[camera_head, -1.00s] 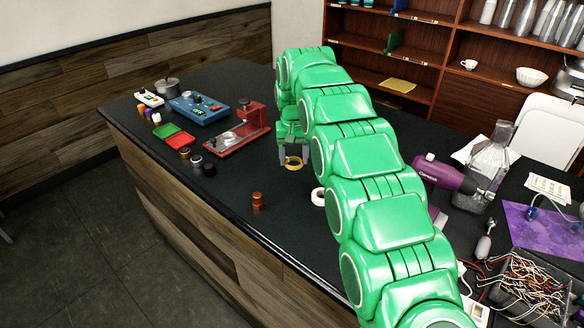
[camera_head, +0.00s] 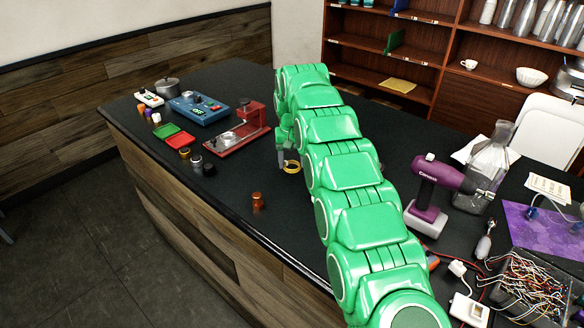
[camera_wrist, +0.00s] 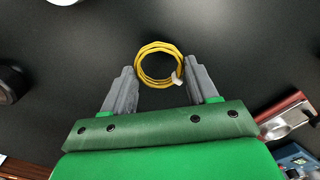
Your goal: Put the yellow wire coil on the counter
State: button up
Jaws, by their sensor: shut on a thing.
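The yellow wire coil (camera_wrist: 140,71) is a ring of yellow wire with a small pale tag or plug at its right side. It also shows in the head view (camera_head: 292,166), just over the black counter (camera_head: 240,235). My gripper (camera_wrist: 160,80) is shut on the coil, with one grey finger on each side of it. In the head view my gripper (camera_head: 287,160) hangs low over the counter. I cannot tell whether the coil touches the counter top. My green arm hides part of the counter behind it.
A red press-like tool (camera_head: 238,130) and a blue device (camera_head: 198,108) stand left of my gripper. A brown spool (camera_head: 257,202) stands nearer the front edge. A purple drill (camera_head: 440,190) and a wire bin (camera_head: 530,288) are at right.

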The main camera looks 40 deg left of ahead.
aim_at(292, 164)
jog(key=shift+f, duration=1.5)
jog(key=shift+f, duration=0.1)
jog(key=o, duration=1)
jog(key=shift+r, duration=3.85)
jog(key=shift+d, duration=0.1)
